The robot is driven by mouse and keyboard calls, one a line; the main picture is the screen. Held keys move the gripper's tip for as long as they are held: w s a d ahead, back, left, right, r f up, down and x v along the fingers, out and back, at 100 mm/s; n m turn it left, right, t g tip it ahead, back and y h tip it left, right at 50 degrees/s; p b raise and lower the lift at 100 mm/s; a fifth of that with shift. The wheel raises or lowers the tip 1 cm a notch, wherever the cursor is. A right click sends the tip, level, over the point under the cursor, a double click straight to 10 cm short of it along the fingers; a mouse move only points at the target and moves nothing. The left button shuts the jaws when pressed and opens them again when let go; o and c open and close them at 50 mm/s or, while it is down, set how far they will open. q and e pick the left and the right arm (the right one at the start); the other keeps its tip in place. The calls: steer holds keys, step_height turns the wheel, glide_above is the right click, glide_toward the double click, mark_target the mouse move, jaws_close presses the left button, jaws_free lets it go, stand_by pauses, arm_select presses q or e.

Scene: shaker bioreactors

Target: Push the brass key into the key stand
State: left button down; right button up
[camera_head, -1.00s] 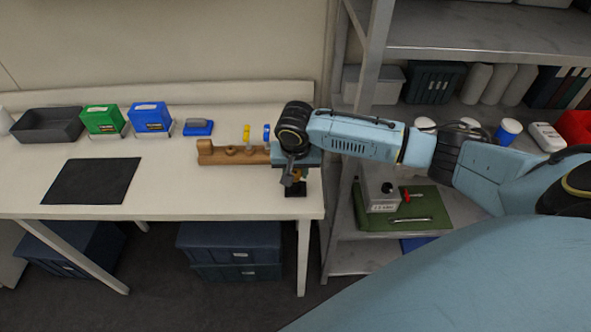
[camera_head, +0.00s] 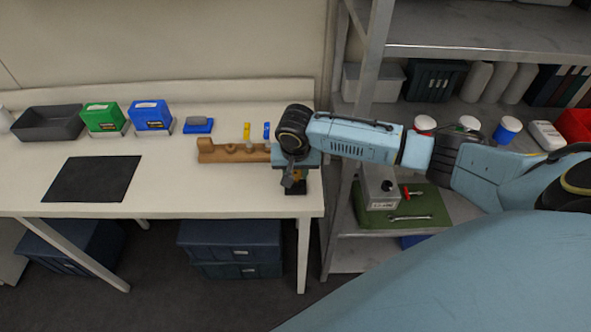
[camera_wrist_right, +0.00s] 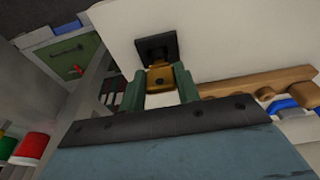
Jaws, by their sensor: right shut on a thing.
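The brass key (camera_wrist_right: 160,78) is between the green-grey fingers of my right gripper (camera_wrist_right: 166,82) in the right wrist view. The gripper is shut on it. The black key stand (camera_wrist_right: 156,47) is just beyond the key and appears to be in contact with it or very close. How deep the key sits in the stand cannot be told. In the head view my right gripper (camera_head: 293,181) points down over the stand (camera_head: 296,192) at the table's front right corner, hiding most of the key. My left gripper is not in view.
A black mat (camera_head: 92,180), green and blue boxes and a dark tray (camera_head: 50,124) are further left. A metal shelf (camera_head: 450,40) stands at the right.

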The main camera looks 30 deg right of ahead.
steer(key=shift+f+p, duration=0.45)
steer(key=shift+f, duration=0.2)
stand_by(1.2)
steer(key=o, duration=1.1)
steer(key=shift+r, duration=0.1)
steer(key=v, duration=1.3)
steer(key=shift+r, duration=0.1)
